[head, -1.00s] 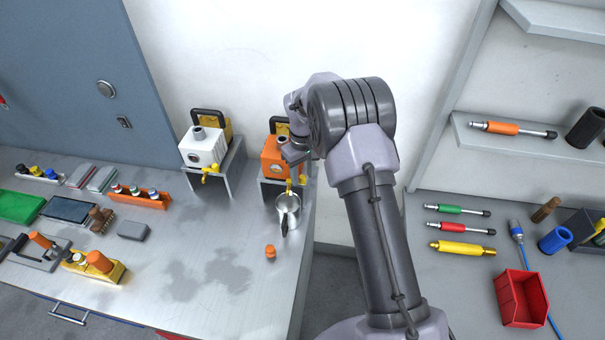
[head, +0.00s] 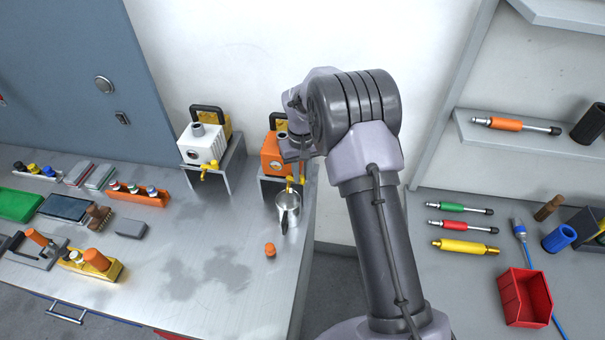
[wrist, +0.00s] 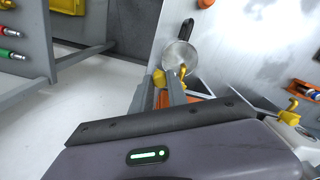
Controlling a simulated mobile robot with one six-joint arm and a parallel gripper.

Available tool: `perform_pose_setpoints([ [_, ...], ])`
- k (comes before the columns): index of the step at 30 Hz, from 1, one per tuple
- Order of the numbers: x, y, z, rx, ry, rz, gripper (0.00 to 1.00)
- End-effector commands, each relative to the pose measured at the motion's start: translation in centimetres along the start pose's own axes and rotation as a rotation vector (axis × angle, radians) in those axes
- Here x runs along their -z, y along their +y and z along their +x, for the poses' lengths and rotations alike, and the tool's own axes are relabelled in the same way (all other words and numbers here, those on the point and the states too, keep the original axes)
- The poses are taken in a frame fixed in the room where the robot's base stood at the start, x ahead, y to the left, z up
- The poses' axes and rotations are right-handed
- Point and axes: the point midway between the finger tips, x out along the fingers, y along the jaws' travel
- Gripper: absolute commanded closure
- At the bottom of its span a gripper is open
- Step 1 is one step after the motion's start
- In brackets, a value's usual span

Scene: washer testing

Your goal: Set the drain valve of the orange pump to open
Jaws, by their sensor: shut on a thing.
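The orange pump (head: 272,157) stands on a grey stand at the back right of the bench, partly hidden by my arm. Its yellow drain valve (head: 290,185) sticks out at the front, above a metal jug (head: 287,207). In the wrist view, the yellow valve (wrist: 159,79) lies at the fingertips, with the jug (wrist: 181,55) beyond it. My gripper (wrist: 164,92) is shut on the valve's yellow handle. In the head view, my gripper comes down over the pump's front, and its fingertips are mostly hidden. The handle's exact angle is hard to tell.
A white pump (head: 202,146) with a yellow valve stands on a stand to the left. An orange cap (head: 270,249) lies in front of the jug. The middle of the bench is mostly clear. A shelf unit with tools stands to the right of my arm.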

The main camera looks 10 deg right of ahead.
Motion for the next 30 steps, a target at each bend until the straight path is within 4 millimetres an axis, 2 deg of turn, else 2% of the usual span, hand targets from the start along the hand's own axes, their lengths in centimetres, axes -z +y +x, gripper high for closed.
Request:
perform_pose_setpoints([
  [15,-1.0,-1.8,0.2,0.0,0.002,0.485,1.0],
  [30,-1.1,-3.7,0.1,0.001,0.001,0.951,1.0],
])
